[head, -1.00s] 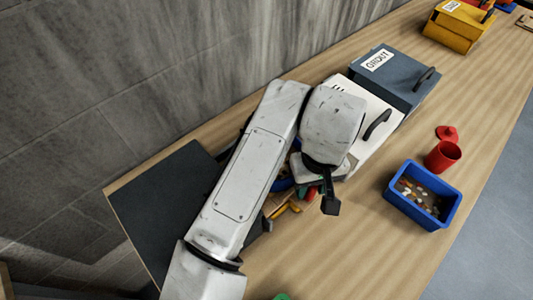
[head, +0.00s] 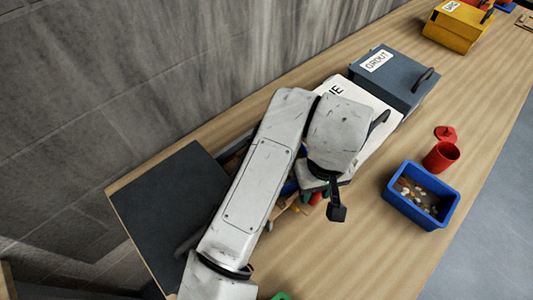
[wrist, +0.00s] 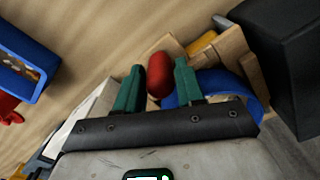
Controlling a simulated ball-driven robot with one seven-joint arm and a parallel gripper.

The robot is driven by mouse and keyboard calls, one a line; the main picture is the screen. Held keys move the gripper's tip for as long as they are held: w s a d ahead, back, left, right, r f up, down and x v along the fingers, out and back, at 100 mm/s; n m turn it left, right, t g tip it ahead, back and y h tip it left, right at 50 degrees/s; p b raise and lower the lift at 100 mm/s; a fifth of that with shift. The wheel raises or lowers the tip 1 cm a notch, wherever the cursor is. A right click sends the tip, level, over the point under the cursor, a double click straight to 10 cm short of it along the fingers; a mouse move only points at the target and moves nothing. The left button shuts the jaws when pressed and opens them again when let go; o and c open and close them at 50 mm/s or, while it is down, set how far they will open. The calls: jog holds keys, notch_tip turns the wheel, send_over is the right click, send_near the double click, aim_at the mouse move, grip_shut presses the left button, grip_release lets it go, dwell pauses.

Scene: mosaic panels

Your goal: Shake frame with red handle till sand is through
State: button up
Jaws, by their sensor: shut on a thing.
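A red handle (wrist: 158,74) stands between the two green fingers of my gripper (wrist: 159,86) in the wrist view, and the gripper is shut on it. A blue curved piece (wrist: 212,84) and pale wooden pieces (wrist: 232,47) lie just beyond the right finger. Which of these belongs to the frame I cannot tell, as the gripper covers most of it. In the head view a little red (head: 315,198) shows under my wrist. My arm hides the rest. No sand can be made out.
A blue tray (head: 421,223) with small pieces, a red cup (head: 441,157) and its red lid (head: 445,133) stand to the right. A white box (head: 366,142), a grey box (head: 393,80) and a yellow box (head: 458,24) line the back.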

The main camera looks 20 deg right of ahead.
jog(key=shift+w, duration=0.1)
jog(key=shift+w+a, duration=0.25)
jog(key=shift+w, duration=0.45)
jog(key=shift+w+a, duration=0.25)
jog(key=shift+w, duration=0.45)
jog(key=shift+s+d, duration=0.25)
jog(key=shift+s, duration=0.5)
jog(key=shift+s+d, duration=0.25)
jog(key=shift+s, duration=0.5)
jog(key=shift+p, duration=0.3)
jog(key=shift+w+a, duration=0.25)
jog(key=shift+w, duration=0.55)
jog(key=shift+w+a, duration=0.25)
jog(key=shift+w, duration=0.5)
